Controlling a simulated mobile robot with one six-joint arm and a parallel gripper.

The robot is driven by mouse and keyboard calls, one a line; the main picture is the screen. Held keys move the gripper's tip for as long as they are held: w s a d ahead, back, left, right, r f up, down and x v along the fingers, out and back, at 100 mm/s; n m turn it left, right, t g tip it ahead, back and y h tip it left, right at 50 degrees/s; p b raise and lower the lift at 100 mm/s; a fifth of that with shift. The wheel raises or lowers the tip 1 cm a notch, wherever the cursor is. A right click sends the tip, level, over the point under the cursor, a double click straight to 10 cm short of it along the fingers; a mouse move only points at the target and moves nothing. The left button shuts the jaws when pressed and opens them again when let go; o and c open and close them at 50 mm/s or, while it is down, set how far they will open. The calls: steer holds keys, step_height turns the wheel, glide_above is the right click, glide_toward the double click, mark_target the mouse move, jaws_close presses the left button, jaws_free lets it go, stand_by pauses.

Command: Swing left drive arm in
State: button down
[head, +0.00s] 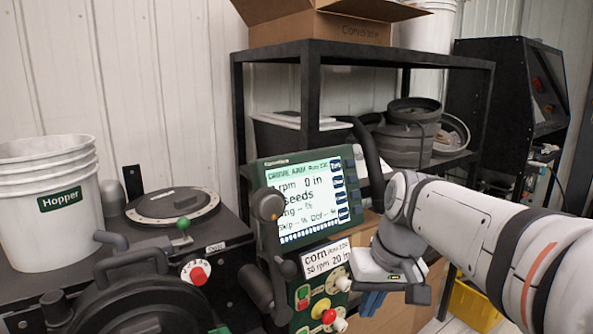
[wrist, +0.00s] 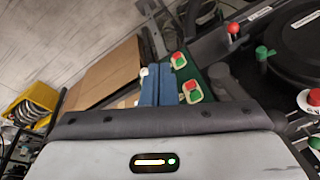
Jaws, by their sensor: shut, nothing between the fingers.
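A dark grey arm with a round brownish end (head: 268,206) and a cylinder (head: 257,288) stands left of the green control console, swung up beside the screen. It looks like a drive arm, but I cannot tell whether it is the left one. A black round seed meter housing (head: 125,300) with a grey handle is at the lower left. My gripper (head: 370,303) is right of the console's buttons, apart from the dark arm. Its blue fingers are shut and empty, and show in the wrist view (wrist: 157,86) in front of the red and green buttons.
The console screen (head: 306,200) stands in the middle above a label card (head: 325,258). A white hopper bucket (head: 50,205) and a round black plate (head: 172,204) are at the left. A green-knobbed lever (head: 183,225) and a red button (head: 197,272) are near the meter. A black shelf (head: 365,56) stands behind.

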steer(key=w+a+r+n+y+p, duration=0.1)
steer(key=w+r+n+p, duration=0.1)
steer(key=r, duration=0.6)
steer(key=w+a+r+n+g+y+p, duration=0.1)
steer(key=w+r+n+y, duration=0.1)
steer(key=w+r, duration=0.3)
steer(key=w+a+r+n+y+p, duration=0.1)
steer(key=w+r, duration=0.3)
steer(key=r, duration=0.9)
steer(key=shift+w+r+n+y+p, duration=0.2)
steer(key=shift+r+n+y+p, duration=0.1)
steer(key=shift+n+p, duration=0.5)
steer(key=shift+f, duration=0.15)
steer(key=a+f, duration=0.3)
steer(key=s+a+f, duration=0.1)
steer(key=a+f, duration=0.1)
steer(key=f, duration=0.1)
steer(key=a+f, duration=0.3)
steer(key=shift+s+a+f+p, duration=0.15)
steer(key=shift+s+a+p, duration=0.15)
steer(key=shift+p, duration=0.1)
